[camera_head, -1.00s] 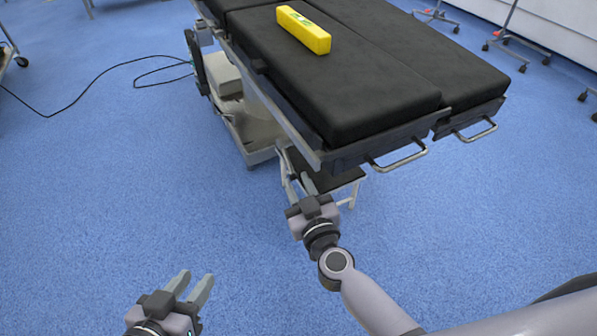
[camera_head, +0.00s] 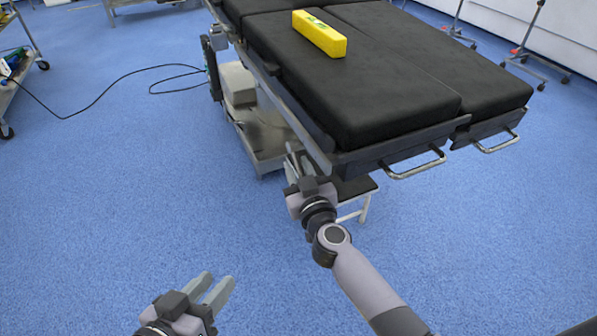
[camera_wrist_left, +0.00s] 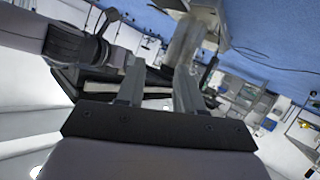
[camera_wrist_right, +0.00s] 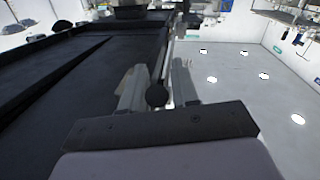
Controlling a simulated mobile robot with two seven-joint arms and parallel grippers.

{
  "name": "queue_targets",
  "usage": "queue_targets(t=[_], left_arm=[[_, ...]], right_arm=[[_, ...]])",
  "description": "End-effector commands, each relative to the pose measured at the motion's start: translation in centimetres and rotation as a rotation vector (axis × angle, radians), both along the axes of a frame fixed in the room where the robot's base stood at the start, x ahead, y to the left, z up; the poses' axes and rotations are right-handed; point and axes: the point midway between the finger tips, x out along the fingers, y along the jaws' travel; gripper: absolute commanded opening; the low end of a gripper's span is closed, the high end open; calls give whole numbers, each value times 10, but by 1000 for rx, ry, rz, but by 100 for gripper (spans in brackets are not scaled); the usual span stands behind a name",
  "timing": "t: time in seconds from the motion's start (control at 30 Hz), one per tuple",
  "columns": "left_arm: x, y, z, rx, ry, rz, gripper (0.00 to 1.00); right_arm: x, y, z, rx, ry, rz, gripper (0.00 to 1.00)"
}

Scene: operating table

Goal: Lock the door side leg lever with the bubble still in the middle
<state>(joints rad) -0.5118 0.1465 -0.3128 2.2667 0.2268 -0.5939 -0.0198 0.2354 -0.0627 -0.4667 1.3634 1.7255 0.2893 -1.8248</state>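The yellow spirit level (camera_head: 319,34) lies on the black operating table (camera_head: 372,108); its bubble is too small to make out. My right gripper (camera_head: 293,160) is below the table's near left corner. In the right wrist view, the fingers of my right gripper (camera_wrist_right: 157,82) are apart, with a dark round knob (camera_wrist_right: 157,95) showing between them, probably the leg lever's end. I cannot tell whether they touch it. The rest of the lever is hidden or unclear. My left gripper (camera_head: 218,288) is open and empty over the floor, also seen in the left wrist view (camera_wrist_left: 160,82).
The table's pale base (camera_head: 262,135) stands under its left side. Metal handles (camera_head: 415,166) stick out at the near end. A black cable (camera_head: 110,82) lies on the blue floor, and a cart (camera_head: 22,62) stands far left.

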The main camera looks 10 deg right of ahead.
Motion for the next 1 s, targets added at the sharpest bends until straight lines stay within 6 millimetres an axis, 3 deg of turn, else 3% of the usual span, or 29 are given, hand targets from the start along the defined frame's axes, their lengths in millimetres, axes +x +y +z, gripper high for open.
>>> queue_targets(t=[0.2, 0.23, 0.3, 0.33, 0.5, 0.67, 0.8, 1.0], left_arm=[[0, 0, 0, -3, 1, -1, 36], [0, -1, 0, -3, 1, -1, 36], [0, -1, 0, -3, 1, -1, 36], [0, -1, 0, -3, 1, -1, 36], [0, -1, 2, -2, -1, 0, 36], [2, 3, 16, 20, -12, 8, 36], [-6, 20, 7, 91, 24, 41, 36], [-13, 38, 9, 169, 43, 66, 36]], right_arm=[[0, 0, 0, 0, 0, 0, 29], [0, 0, 0, 1, 0, 0, 26], [0, 0, 0, 1, 0, 0, 3], [0, 0, 0, 1, 0, 0, 0], [0, 0, 1, 1, 2, 0, 0], [0, 0, 6, -5, 20, 0, 0], [0, 0, 9, -15, 48, 0, 0], [-2, 0, 10, -26, 87, 0, 0]])
